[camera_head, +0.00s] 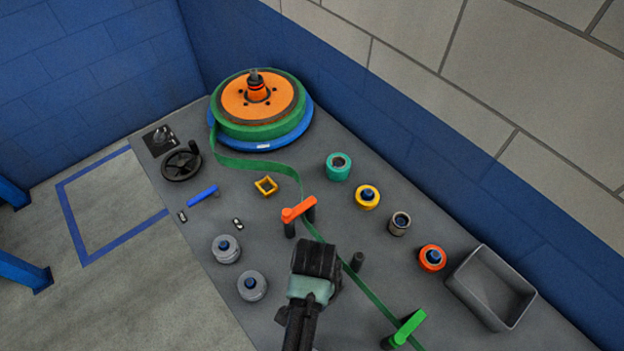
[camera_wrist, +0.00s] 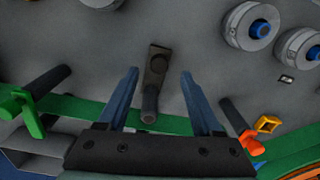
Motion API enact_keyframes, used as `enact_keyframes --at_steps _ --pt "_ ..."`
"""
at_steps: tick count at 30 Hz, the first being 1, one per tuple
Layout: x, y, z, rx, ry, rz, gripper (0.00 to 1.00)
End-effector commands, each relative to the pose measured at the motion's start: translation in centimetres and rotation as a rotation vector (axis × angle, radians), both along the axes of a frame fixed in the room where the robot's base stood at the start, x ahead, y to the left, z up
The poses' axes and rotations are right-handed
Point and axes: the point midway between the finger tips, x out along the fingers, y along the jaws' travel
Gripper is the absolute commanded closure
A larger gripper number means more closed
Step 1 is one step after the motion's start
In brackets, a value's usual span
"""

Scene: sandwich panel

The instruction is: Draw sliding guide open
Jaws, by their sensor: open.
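A short dark post (camera_wrist: 150,98) on a small dark bracket (camera_wrist: 157,62) stands between my fingers in the wrist view and looks like the sliding guide; neither finger visibly touches it. My gripper (camera_wrist: 160,72) is open, with a blue finger on each side. In the head view my gripper (camera_head: 315,262) hangs over the panel, its fingertips hidden. A dark post (camera_head: 357,261) shows to its right there; I cannot tell whether it is the same one. The green strap (camera_head: 373,295) runs past it, and crosses behind the post in the wrist view (camera_wrist: 175,124).
An orange-topped guide (camera_head: 298,210) and a green-topped guide (camera_head: 408,328) stand along the strap on either side. The strap comes from a large reel (camera_head: 262,105). Two grey knobs (camera_head: 226,248) (camera_head: 252,285) lie to the left. A grey bin (camera_head: 492,288) is at right.

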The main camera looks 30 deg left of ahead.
Motion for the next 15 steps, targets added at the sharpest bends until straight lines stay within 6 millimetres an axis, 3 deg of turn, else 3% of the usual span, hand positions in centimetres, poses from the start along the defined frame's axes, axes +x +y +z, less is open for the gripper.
enact_keyframes --at_steps 9,15 --pt "0.0 -0.1 6.1 0.002 -0.002 0.001 0.33" --pt "-0.1 -0.1 7.7 0.0 0.001 0.0 0.33"
